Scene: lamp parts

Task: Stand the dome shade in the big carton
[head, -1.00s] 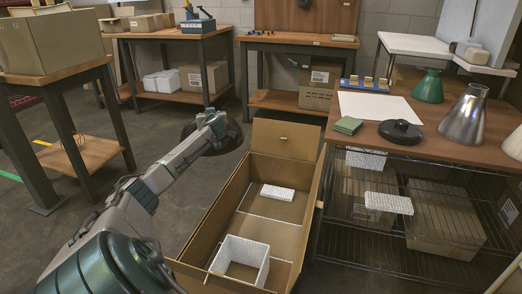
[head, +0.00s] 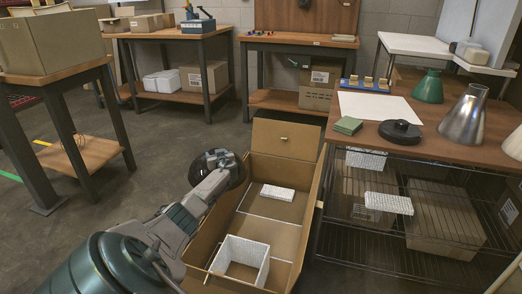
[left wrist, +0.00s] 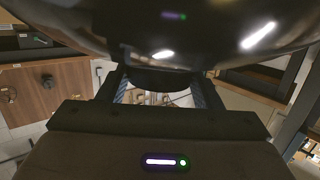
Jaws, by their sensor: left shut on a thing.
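A glossy black dome shade (head: 236,172) is held by my left gripper (head: 212,164), beside the left wall of the big carton in the head view. In the left wrist view the dome shade (left wrist: 200,35) fills the top, and my left gripper (left wrist: 160,88) is shut on its narrow neck. The big carton (head: 272,226) stands open on the floor with its far flap up. Inside it are a flat white foam block (head: 278,193) at the far end and a square white foam frame (head: 240,260) at the near end. My right gripper is out of view.
The right table (head: 460,160) holds a green shade (head: 430,87), a metal shade (head: 463,116), a white shade (head: 515,145) and a black round base (head: 400,132). A wire shelf (head: 385,245) stands close to the carton's right. The floor (head: 120,200) on the left is clear.

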